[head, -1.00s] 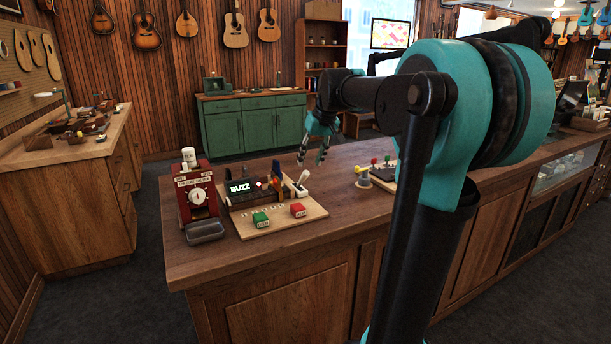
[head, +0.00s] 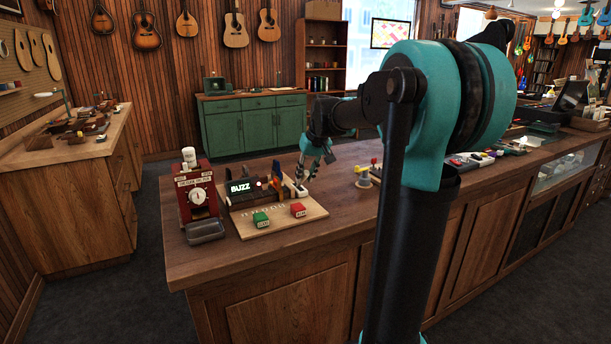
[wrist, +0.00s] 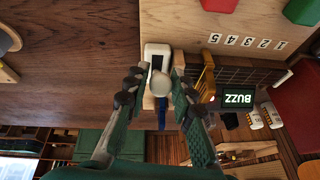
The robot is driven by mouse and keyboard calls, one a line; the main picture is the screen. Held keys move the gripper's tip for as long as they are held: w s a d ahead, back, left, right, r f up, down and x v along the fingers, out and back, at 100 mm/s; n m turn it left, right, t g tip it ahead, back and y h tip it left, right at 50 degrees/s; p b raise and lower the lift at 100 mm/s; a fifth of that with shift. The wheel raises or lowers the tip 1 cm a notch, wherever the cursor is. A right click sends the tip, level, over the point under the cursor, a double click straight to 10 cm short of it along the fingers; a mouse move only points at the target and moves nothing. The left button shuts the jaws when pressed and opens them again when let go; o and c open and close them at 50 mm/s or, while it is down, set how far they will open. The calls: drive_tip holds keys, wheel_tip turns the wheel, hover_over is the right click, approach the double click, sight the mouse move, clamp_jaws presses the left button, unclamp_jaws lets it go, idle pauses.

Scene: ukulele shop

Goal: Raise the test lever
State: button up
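The test lever is a white lever with a round knob (wrist: 160,84) on a white base (wrist: 157,52), at the right edge of a light wooden board. In the wrist view the knob sits between the two fingertips of my gripper (wrist: 160,75). The fingers are apart, one on each side of the knob; whether either touches it is hard to tell. In the head view my gripper (head: 306,175) points down over the lever and partly hides it.
The board (head: 283,223) carries a display reading BUZZ (head: 239,187), a green block (head: 261,220) and a red block (head: 298,209). A red device (head: 197,197) stands left of it. Bare counter (head: 330,235) lies to the right, before a yellow-topped item (head: 363,178).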

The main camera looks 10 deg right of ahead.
clamp_jaws()
drive_tip(key=shift+w, duration=0.1)
drive_tip(key=w+g, duration=0.1)
drive_tip(key=w+r+g+h, duration=0.1)
drive_tip(key=g, duration=0.1)
drive_tip(key=shift+a+r, duration=0.15)
drive_tip(key=shift+a, duration=0.2)
drive_tip(key=shift+w+a+r, duration=0.15)
drive_tip(key=shift+w, duration=0.3)
drive_tip(key=shift+w+a+r, duration=0.1)
drive_tip(key=shift+w+r, duration=0.05)
drive_tip(key=shift+w, duration=0.25)
drive_tip(key=shift+w+a+g, duration=0.2)
drive_tip(key=shift+w+g, duration=0.15)
drive_tip(key=shift+w, duration=0.25)
drive_tip(key=shift+w+a+g, duration=0.2)
drive_tip(key=shift+w+g, duration=0.15)
drive_tip(key=shift+w, duration=0.25)
drive_tip(key=shift+w+a+f, duration=0.15)
drive_tip(key=shift+w+a, duration=0.1)
drive_tip(key=shift+w, duration=0.3)
drive_tip(key=shift+w+a+f, duration=0.15)
drive_tip(key=shift+w+a, duration=0.05)
drive_tip(key=shift+w, duration=0.35)
